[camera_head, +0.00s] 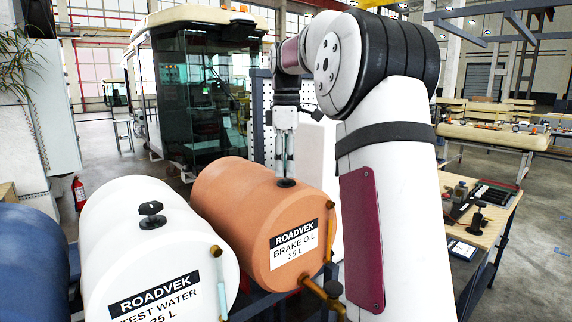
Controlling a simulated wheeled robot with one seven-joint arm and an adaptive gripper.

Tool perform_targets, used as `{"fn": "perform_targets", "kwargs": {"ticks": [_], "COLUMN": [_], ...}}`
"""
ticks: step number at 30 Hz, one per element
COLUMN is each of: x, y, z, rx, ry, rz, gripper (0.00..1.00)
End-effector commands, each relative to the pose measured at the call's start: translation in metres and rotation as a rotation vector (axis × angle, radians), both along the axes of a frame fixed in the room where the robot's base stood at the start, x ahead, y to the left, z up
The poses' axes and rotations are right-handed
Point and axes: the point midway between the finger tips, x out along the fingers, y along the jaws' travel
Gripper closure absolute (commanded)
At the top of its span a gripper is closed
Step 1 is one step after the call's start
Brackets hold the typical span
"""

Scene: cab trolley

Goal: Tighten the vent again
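An orange drum (236,212) labelled "ROADVEK BRAKE OIL 25 L" lies on its side in the middle. A dark vent (286,184) sits on its top, with only its round base clearly showing. My gripper (285,174) points straight down onto this vent, its slim fingertips at the vent. The small view does not show whether the fingers grip it. A white drum (128,240) labelled "ROADVEK TEST WATER 25 L" lies to the left. It has its own black vent knob (151,208) on top, apart from my gripper.
The orange drum has a brass tap (322,294) at its lower front. A blue drum (32,265) is at the far left. A workbench (490,215) with tools stands at the right. A glazed cab (200,90) is behind. My arm hides part of the middle right.

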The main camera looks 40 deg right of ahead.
Motion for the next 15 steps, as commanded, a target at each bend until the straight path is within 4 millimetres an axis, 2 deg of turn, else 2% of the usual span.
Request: {"fn": "perform_targets", "kwargs": {"ticks": [10, 15], "x": [-0.0003, -0.0003], "y": [0.0011, 0.0011], "z": [-0.0007, -0.0007], "rx": [0.002, 0.002], "ry": [0.003, 0.004], "rz": [-0.015, -0.076], "gripper": [0.96, 0.96]}}
